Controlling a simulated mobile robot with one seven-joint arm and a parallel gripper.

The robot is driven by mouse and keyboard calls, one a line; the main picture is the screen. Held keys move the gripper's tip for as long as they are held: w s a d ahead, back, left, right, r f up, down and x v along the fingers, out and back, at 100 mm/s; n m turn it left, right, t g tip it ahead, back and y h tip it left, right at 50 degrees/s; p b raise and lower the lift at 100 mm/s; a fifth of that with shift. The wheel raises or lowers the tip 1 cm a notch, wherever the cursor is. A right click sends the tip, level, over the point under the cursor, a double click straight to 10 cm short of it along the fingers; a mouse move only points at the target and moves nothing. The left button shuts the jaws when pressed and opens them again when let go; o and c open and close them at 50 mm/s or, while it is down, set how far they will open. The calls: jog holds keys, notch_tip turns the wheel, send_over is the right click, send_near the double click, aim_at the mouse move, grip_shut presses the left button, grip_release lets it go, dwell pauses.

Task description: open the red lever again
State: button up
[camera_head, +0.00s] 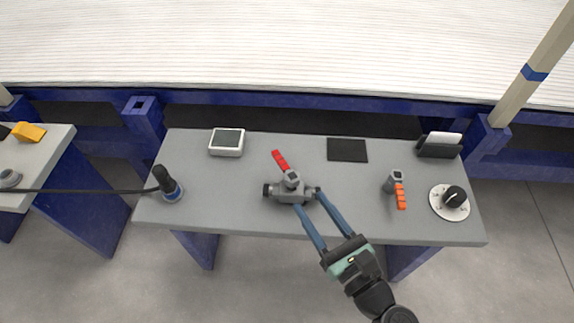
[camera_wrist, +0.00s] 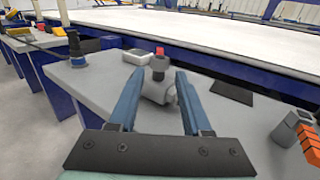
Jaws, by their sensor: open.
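The red lever (camera_head: 280,160) sits on top of a grey valve (camera_head: 291,189) near the middle of the grey table. In the head view the lever points up and slightly left, away from me. In the wrist view only a small red end of the lever (camera_wrist: 160,51) shows above the valve (camera_wrist: 158,88); the rest is hidden. My gripper (camera_head: 308,197) is open, with its two long blue fingers reaching toward the valve from the front right. In the wrist view the fingers (camera_wrist: 155,80) stand on either side of the valve body. I cannot tell whether they touch it.
A valve with an orange handle (camera_head: 399,196) and a round dial with a black knob (camera_head: 450,202) stand at the right. A white-framed box (camera_head: 227,142) and a black pad (camera_head: 347,150) lie at the back. A black-and-blue connector with a cable (camera_head: 170,186) stands at the left.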

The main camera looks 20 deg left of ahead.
aim_at(288, 171)
jog(key=b+x, duration=0.4)
jog(key=x, duration=0.7)
jog(key=shift+w+a, duration=0.2)
jog(key=shift+a, duration=0.05)
grip_shut()
jog(key=shift+f, duration=0.1)
dwell(0.8)
